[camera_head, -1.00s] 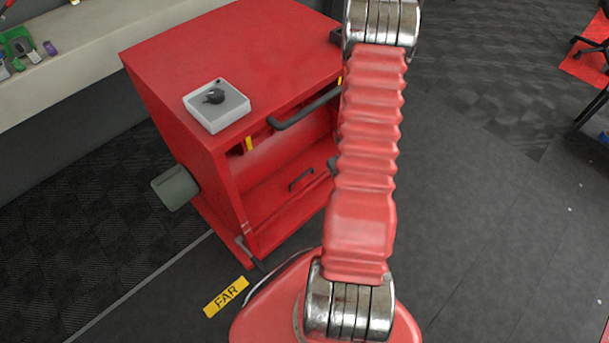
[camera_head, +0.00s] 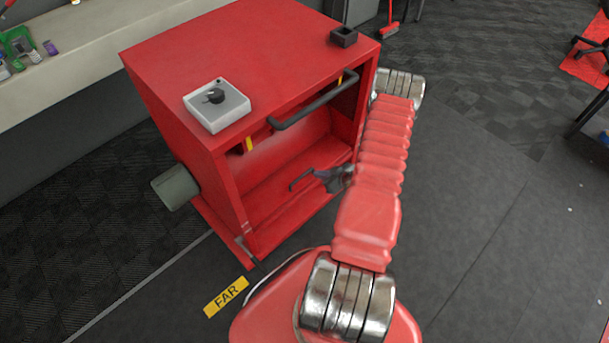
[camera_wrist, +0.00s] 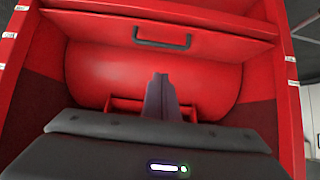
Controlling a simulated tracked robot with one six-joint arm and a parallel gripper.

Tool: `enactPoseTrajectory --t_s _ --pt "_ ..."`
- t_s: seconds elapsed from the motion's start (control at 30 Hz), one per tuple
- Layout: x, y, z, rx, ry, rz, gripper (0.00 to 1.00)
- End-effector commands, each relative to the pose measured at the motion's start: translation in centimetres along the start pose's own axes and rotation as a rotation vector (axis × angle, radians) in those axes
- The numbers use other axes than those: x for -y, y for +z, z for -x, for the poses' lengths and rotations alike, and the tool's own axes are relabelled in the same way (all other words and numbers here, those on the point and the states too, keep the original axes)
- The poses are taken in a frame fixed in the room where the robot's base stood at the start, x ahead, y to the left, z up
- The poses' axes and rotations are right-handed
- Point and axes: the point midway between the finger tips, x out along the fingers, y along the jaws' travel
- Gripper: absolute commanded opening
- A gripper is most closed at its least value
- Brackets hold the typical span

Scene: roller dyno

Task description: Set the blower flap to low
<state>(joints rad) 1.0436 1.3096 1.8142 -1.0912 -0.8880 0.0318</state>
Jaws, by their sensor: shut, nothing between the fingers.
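The red blower cabinet (camera_head: 225,60) stands left of my arm with its front open. Inside, a red panel, apparently the flap (camera_wrist: 90,25), carries a dark bracket handle (camera_wrist: 162,38) in the wrist view. A small dark handle (camera_head: 300,180) also shows low in the cabinet in the head view. My gripper (camera_head: 330,179) is at the right part of the cabinet front, close beside that small handle. In the wrist view my gripper (camera_wrist: 161,78) is shut and empty, below the bracket handle. I cannot tell whether it touches anything.
A thick dark bar (camera_head: 315,103) crosses the upper cabinet front. A white box with a dark knob (camera_head: 217,106) and a small black box (camera_head: 344,37) stand on top. White labels (camera_wrist: 292,58) mark the side posts.

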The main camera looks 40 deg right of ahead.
Motion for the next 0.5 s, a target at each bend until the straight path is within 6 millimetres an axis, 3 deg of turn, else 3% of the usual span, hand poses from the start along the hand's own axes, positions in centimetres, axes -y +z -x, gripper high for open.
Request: enactPoseTrajectory --t_s 0.5 --pt "0.05 -0.38 -0.54 -0.014 -0.002 0.001 0.00"
